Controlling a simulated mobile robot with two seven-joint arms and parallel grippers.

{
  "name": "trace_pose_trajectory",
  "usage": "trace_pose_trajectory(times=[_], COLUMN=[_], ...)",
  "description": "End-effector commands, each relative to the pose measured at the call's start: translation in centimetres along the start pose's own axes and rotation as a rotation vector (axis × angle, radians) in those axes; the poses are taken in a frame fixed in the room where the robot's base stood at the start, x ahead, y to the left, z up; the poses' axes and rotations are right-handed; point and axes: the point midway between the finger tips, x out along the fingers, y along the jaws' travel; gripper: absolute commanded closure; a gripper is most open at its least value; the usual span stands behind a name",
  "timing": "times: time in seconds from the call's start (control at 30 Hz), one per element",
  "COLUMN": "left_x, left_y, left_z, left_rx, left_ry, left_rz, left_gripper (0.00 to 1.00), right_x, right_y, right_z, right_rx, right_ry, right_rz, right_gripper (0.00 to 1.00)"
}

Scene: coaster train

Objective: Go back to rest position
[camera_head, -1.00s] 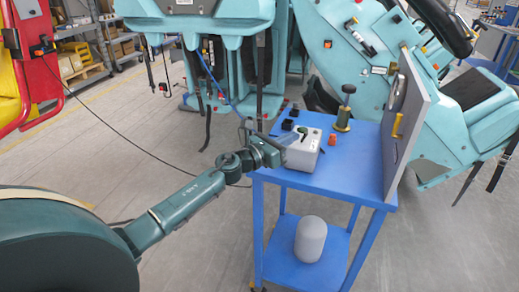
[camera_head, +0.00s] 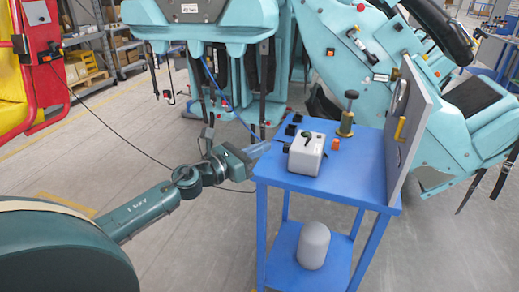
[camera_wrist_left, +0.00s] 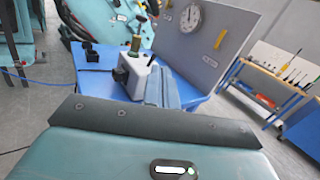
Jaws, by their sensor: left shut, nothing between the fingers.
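My left gripper (camera_head: 258,149) is at the left edge of the blue cart (camera_head: 350,180), apart from the things on it. Its fingers are shut and empty; they also show in the left wrist view (camera_wrist_left: 161,88). A white-grey box (camera_head: 306,156) with a green top knob and a black side part stands on the cart top, just right of the gripper. The box also shows in the left wrist view (camera_wrist_left: 138,76). My right gripper is in neither view.
A brass-coloured post with a black knob (camera_head: 347,115), a small orange piece (camera_head: 335,144) and an upright grey panel (camera_head: 407,125) are on the cart. A grey cylinder (camera_head: 313,245) stands on its lower shelf. Teal coaster seats (camera_head: 205,25) are behind. Floor to the left is open.

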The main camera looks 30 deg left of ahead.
Motion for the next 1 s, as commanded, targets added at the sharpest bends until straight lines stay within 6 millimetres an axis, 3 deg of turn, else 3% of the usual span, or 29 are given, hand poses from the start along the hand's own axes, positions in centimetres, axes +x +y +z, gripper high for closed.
trace_pose_trajectory(times=[0.3, 0.43, 0.57, 0.7, 0.8, 0.9, 1.0], left_x=[0.0, -0.6, -2.9, -7.3, -10.7, -13.6, -15.5], left_y=[0.0, -1.3, -4.9, -10.5, -14.8, -18.9, -21.9], left_z=[-0.1, -2.3, -8.1, -15.6, -19.8, -22.4, -23.9], left_rx=[-0.006, -0.202, -0.789, -1.609, -2.116, -2.507, -2.766], left_ry=[0.001, 0.007, 0.021, 0.019, -0.014, -0.068, -0.126], left_rz=[0.001, 0.019, 0.112, 0.336, 0.535, 0.730, 0.886], left_gripper=[1.00, 1.00, 1.00, 1.00, 1.00, 1.00, 1.00], right_x=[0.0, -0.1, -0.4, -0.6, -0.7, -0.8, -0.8], right_y=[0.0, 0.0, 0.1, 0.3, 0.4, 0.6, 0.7], right_z=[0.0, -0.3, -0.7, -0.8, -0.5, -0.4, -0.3], right_rx=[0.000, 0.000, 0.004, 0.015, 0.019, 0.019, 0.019], right_ry=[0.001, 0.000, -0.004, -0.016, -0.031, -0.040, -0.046], right_rz=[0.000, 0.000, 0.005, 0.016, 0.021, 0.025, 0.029], right_gripper=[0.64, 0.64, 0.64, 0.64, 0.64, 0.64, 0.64])
